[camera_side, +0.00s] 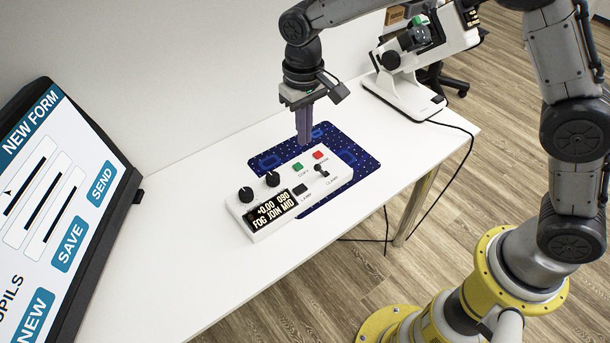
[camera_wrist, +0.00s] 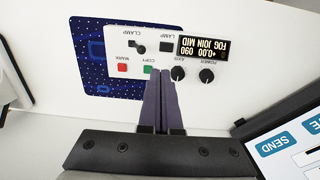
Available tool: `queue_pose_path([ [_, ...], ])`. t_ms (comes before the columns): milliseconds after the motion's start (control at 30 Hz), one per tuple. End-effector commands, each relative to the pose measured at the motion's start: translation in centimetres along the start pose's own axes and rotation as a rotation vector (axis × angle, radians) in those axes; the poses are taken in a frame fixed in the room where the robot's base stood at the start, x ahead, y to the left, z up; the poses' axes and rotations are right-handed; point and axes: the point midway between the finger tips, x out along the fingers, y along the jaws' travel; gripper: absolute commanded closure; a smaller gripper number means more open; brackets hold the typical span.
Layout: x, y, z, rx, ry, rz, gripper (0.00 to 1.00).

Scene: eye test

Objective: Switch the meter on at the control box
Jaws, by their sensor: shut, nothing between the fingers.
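The control box (camera_side: 246,222) is white and lies on a dark blue patterned mat (camera_side: 345,150). Its display (camera_side: 271,209) is lit and reads "+0.00 090 FOG JOIN MID". It carries two black knobs (camera_side: 272,179), a green COPY button (camera_side: 298,167), a red MARK button (camera_side: 318,155), a black LAMP switch (camera_side: 304,189) and a CLAMP lever (camera_side: 321,170). The white meter (camera_side: 402,97) stands at the back. My gripper (camera_side: 304,143) is shut and empty, pointing down by the box's far side. In the wrist view its fingertips (camera_wrist: 160,72) appear between green button and nearer knob; contact is unclear.
A monitor (camera_side: 70,190) showing "NEW FORM" stands at the left. The white table (camera_side: 160,250) is clear in front of the box. A black cable (camera_side: 455,128) runs from the meter over the table's right edge.

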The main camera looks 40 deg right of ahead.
Motion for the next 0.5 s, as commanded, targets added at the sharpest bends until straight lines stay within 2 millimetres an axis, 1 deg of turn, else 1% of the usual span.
queue_pose_path([
  [300,0.2,0.1,0.0,0.001,0.001,0.0,1.0],
  [367,0.6,0.1,0.0,0.001,-0.001,0.0,1.0],
  [500,2.5,0.1,0.1,0.001,-0.002,0.001,1.0],
])
